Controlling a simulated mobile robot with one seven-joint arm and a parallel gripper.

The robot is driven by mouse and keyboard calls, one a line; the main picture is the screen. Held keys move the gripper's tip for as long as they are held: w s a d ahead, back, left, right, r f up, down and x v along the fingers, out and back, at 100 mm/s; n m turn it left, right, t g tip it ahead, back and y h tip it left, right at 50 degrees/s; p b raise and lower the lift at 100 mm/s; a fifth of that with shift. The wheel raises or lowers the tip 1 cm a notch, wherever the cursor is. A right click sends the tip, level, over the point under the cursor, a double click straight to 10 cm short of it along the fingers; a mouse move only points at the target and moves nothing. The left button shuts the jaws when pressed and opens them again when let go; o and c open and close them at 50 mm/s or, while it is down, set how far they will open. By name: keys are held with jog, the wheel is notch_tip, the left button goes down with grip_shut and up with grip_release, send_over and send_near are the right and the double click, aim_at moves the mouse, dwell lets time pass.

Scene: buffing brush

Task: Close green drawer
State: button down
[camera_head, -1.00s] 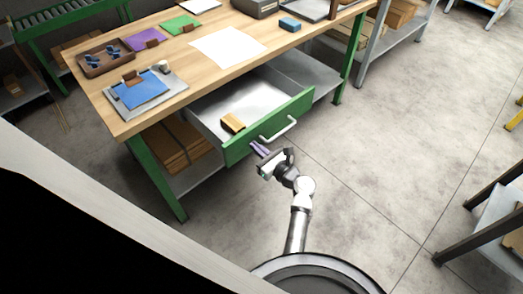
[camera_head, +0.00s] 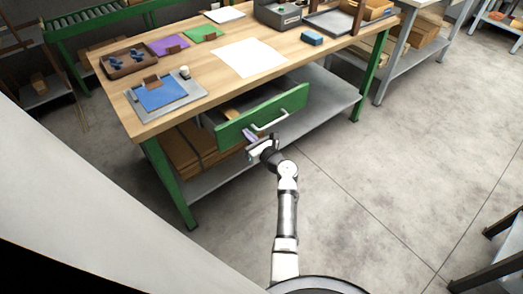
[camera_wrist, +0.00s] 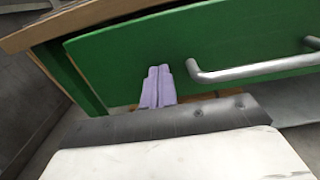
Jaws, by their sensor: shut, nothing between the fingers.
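The green drawer (camera_head: 290,104) under the wooden workbench is open only a little, with a narrow strip of its inside showing behind the front. Its silver bar handle (camera_head: 270,123) runs across the front; the handle also shows in the wrist view (camera_wrist: 250,70). My gripper (camera_head: 250,134) is at the drawer front, left of the handle. In the wrist view its purple fingers (camera_wrist: 157,84) are together and empty, pointing at the green front (camera_wrist: 130,60). I cannot tell whether the tips touch it.
Boxes lie on the shelf below. The floor to the right (camera_head: 400,170) is clear.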

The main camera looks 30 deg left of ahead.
aim_at(227, 116)
jog(key=b+x, duration=0.2)
jog(key=x, duration=0.4)
jog(key=b+x, duration=0.3)
jog(key=x, duration=0.3)
jog(key=shift+a+f, duration=0.2)
jog(key=shift+a, duration=0.05)
jog(key=shift+w+a, duration=0.25)
jog(key=shift+a, duration=0.2)
jog(key=shift+r, duration=0.4)
jog(key=shift+r, duration=0.1)
